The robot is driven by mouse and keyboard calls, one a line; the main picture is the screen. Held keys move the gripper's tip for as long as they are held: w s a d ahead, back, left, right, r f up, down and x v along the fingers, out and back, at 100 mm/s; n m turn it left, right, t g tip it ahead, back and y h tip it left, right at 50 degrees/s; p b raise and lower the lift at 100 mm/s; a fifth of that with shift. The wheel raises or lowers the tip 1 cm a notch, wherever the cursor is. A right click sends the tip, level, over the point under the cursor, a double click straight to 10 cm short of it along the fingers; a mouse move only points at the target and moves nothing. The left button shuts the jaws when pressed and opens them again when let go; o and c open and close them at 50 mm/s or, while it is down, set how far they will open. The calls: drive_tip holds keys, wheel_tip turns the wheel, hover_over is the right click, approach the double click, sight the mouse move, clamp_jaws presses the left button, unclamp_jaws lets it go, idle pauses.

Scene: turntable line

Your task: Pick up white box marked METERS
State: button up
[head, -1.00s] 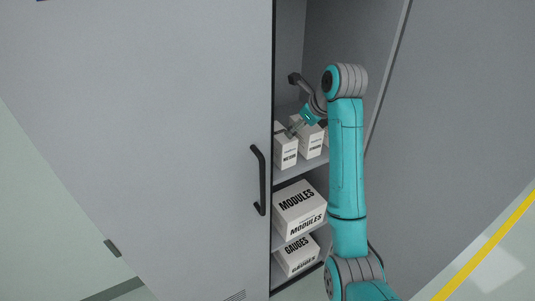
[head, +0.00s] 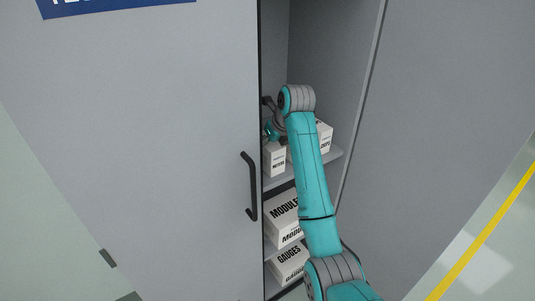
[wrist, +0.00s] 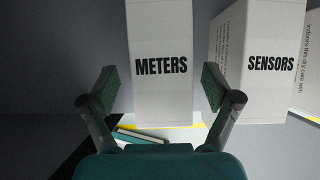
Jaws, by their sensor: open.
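The white box marked METERS (head: 274,161) stands upright on the upper shelf just inside the cabinet opening. In the wrist view the METERS box (wrist: 160,92) is in the middle, with its black label facing the camera. My gripper (wrist: 160,88) is open, one finger on each side of the box in the picture. A gap shows between each finger and the box, so neither visibly touches it. In the head view my gripper (head: 275,134) is just above or behind the box, partly hidden by my arm.
A white SENSORS box (wrist: 268,65) stands close to the right, near the right finger. A MODULES box (head: 284,222) and a GAUGES box (head: 288,264) are on the lower levels. The closed cabinet door (head: 150,150) with its black handle (head: 249,185) borders the opening on the left.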

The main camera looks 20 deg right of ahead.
drive_tip(key=shift+x, duration=1.95)
drive_tip(key=shift+s+d, duration=0.1)
drive_tip(key=shift+s, duration=0.05)
drive_tip(key=c, duration=1.4)
